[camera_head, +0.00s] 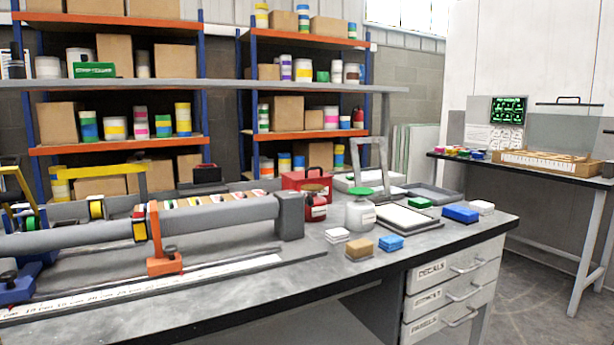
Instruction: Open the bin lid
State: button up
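I cannot pick out a clear bin with a lid in the head view. A red box (296,181) with a dark handle on top stands towards the back of the near workbench, but I cannot tell whether it is a bin. A grey panel (562,128) with a dark bar handle (568,101) stands at the back of the right-hand bench, and its nature is unclear. My gripper and arm are not in view.
The grey workbench (245,306) holds a long grey tube (218,217) in a jig, coloured blocks, a white jar (360,215) and trays. Drawers (452,292) sit below its right end. Stocked shelves line the back wall. Open floor (540,300) lies at the right.

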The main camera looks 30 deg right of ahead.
aim_at(312, 174)
jog(key=i+l+z, duration=0.2)
jog(key=l, duration=0.15)
jog(key=i+l+z, duration=0.2)
jog(key=l, duration=0.15)
jog(key=l+z, duration=0.2)
jog(key=i+l, duration=0.1)
jog(key=i, duration=0.9)
